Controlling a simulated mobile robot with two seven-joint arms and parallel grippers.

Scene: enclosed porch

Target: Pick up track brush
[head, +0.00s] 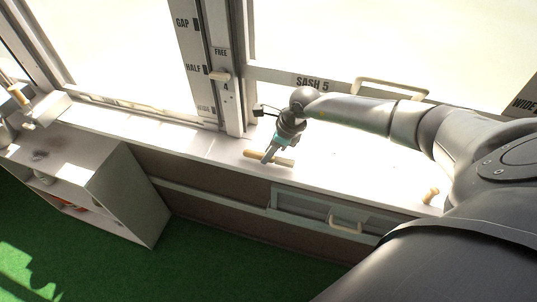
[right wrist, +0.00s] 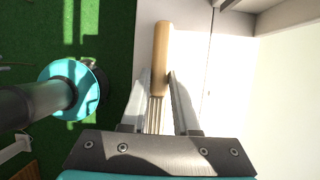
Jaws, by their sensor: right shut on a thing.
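The track brush has a pale wooden handle (right wrist: 161,55) and a paler, striped lower part (right wrist: 154,112). In the right wrist view it runs between the fingers of my right gripper (right wrist: 159,78), which is shut on it. The fingers hide the middle of the brush. I cannot tell whether the brush still touches the sill. My left gripper is in neither view.
The white sill (head: 195,144) runs below the window marked SASH 5, which has a pale handle (head: 390,86). A small wooden knob (head: 431,195) stands on the sill at right. Below is a drawer with a handle (head: 346,222). A white shelf unit (head: 120,190) stands left on green floor.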

